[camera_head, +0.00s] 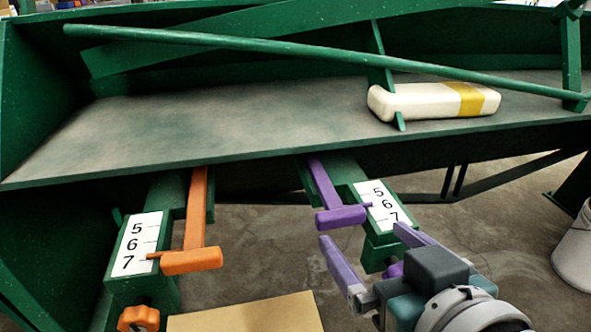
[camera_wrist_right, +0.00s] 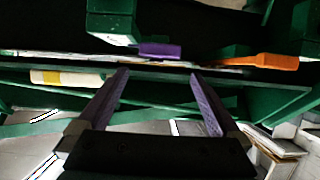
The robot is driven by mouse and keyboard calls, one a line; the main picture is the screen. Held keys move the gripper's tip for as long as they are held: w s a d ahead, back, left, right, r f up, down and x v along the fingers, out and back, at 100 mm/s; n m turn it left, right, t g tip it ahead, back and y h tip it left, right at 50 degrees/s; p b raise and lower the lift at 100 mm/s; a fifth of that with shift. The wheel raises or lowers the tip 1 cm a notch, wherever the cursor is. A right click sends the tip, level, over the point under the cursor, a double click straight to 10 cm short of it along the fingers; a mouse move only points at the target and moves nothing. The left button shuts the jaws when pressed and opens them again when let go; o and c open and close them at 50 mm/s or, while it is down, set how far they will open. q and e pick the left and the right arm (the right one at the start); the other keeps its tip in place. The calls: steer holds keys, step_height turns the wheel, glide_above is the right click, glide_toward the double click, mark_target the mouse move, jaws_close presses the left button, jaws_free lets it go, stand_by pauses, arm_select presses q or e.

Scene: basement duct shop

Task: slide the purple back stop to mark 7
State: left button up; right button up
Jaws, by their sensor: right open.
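The purple back stop (camera_head: 341,216) sits on the right green rail, its purple bar running back toward the grey bed. Its thin pointer reaches the white scale plate (camera_head: 381,205) near the 6; the 7 lies closer to me. My right gripper (camera_head: 362,236) is open and empty, its two purple fingers just in front of the stop and apart from it. In the right wrist view the stop (camera_wrist_right: 160,50) shows beyond the gap between the fingertips (camera_wrist_right: 160,75). A purple knob (camera_head: 394,270) under the rail is partly hidden by my gripper. My left gripper is not in view.
An orange stop (camera_head: 192,261) sits on the left rail beside its own scale (camera_head: 137,244), with an orange knob (camera_head: 138,318) below. A cream package with a yellow band (camera_head: 420,101) lies on the bed. A cardboard box (camera_head: 250,314) and white bucket (camera_head: 575,250) stand lower down.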

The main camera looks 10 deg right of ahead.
mark_target(342, 213)
steer(key=b+x, duration=0.2)
steer(key=x, duration=0.7)
steer(key=shift+w+f+b, duration=0.1)
steer(key=shift+w+b, duration=0.2)
steer(key=shift+b, duration=0.1)
steer(key=shift+c, duration=0.2)
jaws_close()
